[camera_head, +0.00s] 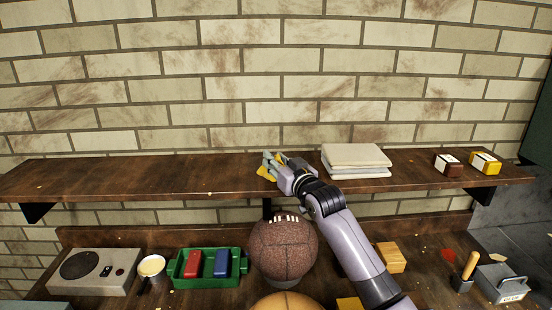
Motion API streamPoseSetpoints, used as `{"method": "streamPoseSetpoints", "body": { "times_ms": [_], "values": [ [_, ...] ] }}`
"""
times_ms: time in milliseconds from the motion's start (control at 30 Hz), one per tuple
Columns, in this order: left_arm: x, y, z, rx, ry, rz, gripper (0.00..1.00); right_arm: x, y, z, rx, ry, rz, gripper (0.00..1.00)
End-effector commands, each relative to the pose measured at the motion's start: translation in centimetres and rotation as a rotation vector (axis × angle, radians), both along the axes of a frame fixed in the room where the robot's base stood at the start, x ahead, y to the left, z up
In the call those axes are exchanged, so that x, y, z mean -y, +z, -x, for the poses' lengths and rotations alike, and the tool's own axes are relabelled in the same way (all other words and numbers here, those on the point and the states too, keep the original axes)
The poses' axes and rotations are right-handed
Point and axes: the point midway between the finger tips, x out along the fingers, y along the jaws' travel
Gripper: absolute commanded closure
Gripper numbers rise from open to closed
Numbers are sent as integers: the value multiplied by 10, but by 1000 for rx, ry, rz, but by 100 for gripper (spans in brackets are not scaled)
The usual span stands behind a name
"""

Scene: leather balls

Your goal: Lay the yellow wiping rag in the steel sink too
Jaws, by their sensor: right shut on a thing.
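My right gripper (273,165) reaches up to the wooden wall shelf, left of a stack of pale folded cloths or sheets. It is shut on the yellow wiping rag (264,173), whose yellow parts show at both sides of the fingers. The fingers hide most of the rag. I cannot tell whether the rag touches the shelf. I cannot make out the steel sink for certain; a dark grey surface (515,222) lies at the right edge. My left gripper is not in view.
The shelf (130,182) is mostly bare on its left. It bears the pale stack (356,157) and two small boxes (485,162). On the bench below stand a brown ball (283,252), an orange ball (288,302), a green tray (207,252) and a grey box (503,283).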

Motion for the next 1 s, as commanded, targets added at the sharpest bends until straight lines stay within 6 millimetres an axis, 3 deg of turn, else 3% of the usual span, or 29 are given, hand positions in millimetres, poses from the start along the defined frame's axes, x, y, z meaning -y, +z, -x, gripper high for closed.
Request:
{"method": "streamPoseSetpoints", "body": {
  "times_ms": [233, 267, 567, 1000],
  "values": [
    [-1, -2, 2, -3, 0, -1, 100, 0, -2, 0, 0, 0, 0, 100],
    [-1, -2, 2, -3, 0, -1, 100, 0, -3, 0, 0, 0, 0, 75],
    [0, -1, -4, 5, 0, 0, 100, 0, -2, 0, 0, 0, 0, 56],
    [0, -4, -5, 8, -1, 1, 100, 3, 0, 6, 2, 1, -2, 56]
  ]
}}
